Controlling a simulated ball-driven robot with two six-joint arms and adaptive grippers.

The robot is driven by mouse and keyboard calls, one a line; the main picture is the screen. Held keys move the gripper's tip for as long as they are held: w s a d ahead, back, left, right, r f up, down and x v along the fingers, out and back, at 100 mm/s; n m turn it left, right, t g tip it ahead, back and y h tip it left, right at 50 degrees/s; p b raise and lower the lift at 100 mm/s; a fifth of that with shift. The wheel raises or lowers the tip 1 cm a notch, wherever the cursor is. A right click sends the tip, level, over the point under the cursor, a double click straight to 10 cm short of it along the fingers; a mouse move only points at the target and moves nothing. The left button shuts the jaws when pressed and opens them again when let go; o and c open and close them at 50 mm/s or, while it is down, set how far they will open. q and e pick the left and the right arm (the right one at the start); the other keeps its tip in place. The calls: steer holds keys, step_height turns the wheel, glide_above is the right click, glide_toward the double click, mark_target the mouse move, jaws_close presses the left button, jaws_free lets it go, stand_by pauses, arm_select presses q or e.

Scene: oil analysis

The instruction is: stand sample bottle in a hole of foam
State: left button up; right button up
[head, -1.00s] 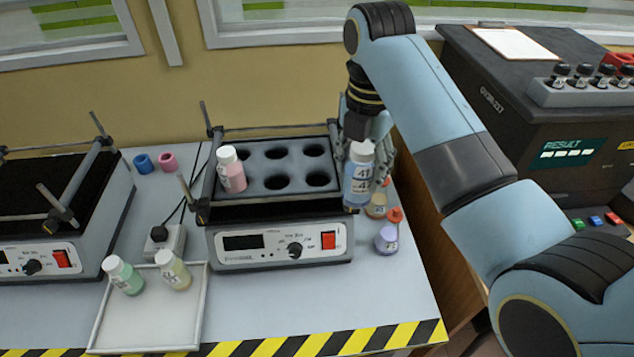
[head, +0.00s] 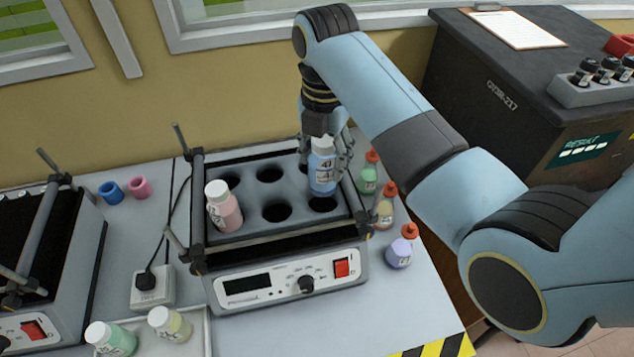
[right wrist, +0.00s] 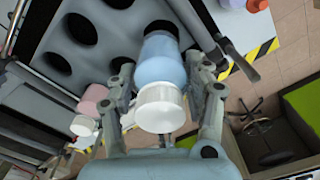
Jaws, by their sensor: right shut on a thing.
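My right gripper (head: 335,150) is shut on a blue sample bottle (head: 322,174) with a white cap and a label. It also shows in the right wrist view (right wrist: 163,65), cap toward the camera, between the fingers. The bottle is upright over the right end of the grey foam (head: 297,192), by the right-hand holes; its base shows close to a dark hole in the wrist view. I cannot tell whether its base has entered a hole. A pink bottle (head: 223,208) stands in the front left hole. Several other holes are empty. My left gripper is not in view.
The foam sits on a shaker (head: 290,285) with metal bars around it. Green (head: 368,173), tan (head: 385,207) and purple (head: 400,250) red-topped bottles stand close to its right. A tray (head: 200,335) with green (head: 112,339) and yellow (head: 170,324) bottles is front left.

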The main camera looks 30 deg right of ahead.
mark_target(324, 182)
steer(key=f, duration=0.3)
steer(key=shift+s+f, duration=0.1)
steer(key=shift+s, duration=0.1)
step_height(324, 182, down, 3)
steer(key=shift+w+f+p, duration=0.1)
steer(key=shift+w+p, duration=0.05)
steer(key=shift+p, duration=0.15)
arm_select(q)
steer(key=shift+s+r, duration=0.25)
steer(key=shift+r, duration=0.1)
arm_select(e)
steer(key=shift+f, duration=0.15)
steer(key=o, duration=1)
steer(key=shift+o, duration=1.1)
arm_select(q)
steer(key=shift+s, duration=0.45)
arm_select(e)
steer(key=shift+o, duration=0.4)
